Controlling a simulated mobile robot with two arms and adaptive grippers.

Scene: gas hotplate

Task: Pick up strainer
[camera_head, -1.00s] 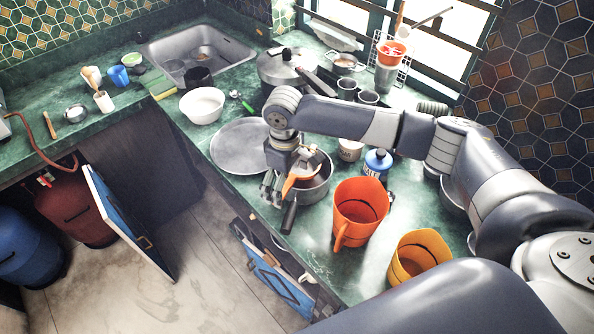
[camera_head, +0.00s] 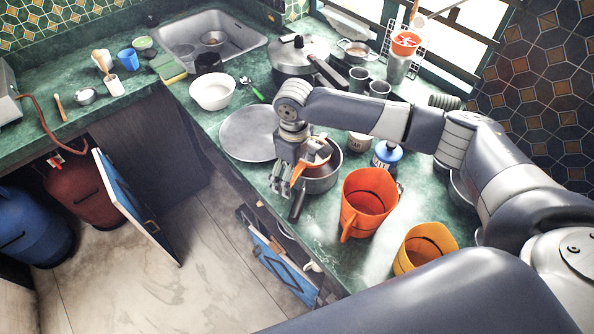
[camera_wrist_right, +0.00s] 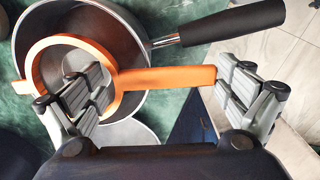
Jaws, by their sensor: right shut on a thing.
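The strainer is orange with a round rim and a flat straight handle. In the head view the strainer (camera_head: 314,156) shows partly, over a grey saucepan (camera_head: 325,183) on the counter, and my right gripper hides some of it. In the right wrist view the strainer's handle (camera_wrist_right: 165,77) runs between the two fingers of my right gripper (camera_wrist_right: 160,92). One finger is at the rim and the other at the handle's end. My right gripper (camera_head: 283,178) is shut on the strainer. Whether the strainer touches the saucepan I cannot tell. My left gripper is not in view.
The saucepan's black handle (camera_head: 298,204) points to the counter's front edge. An orange jug (camera_head: 368,205) and a yellow-orange jug (camera_head: 425,248) stand to the right. A round grey tray (camera_head: 248,133) lies left, a pressure cooker (camera_head: 300,55) behind. An open cabinet door (camera_head: 285,265) is below.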

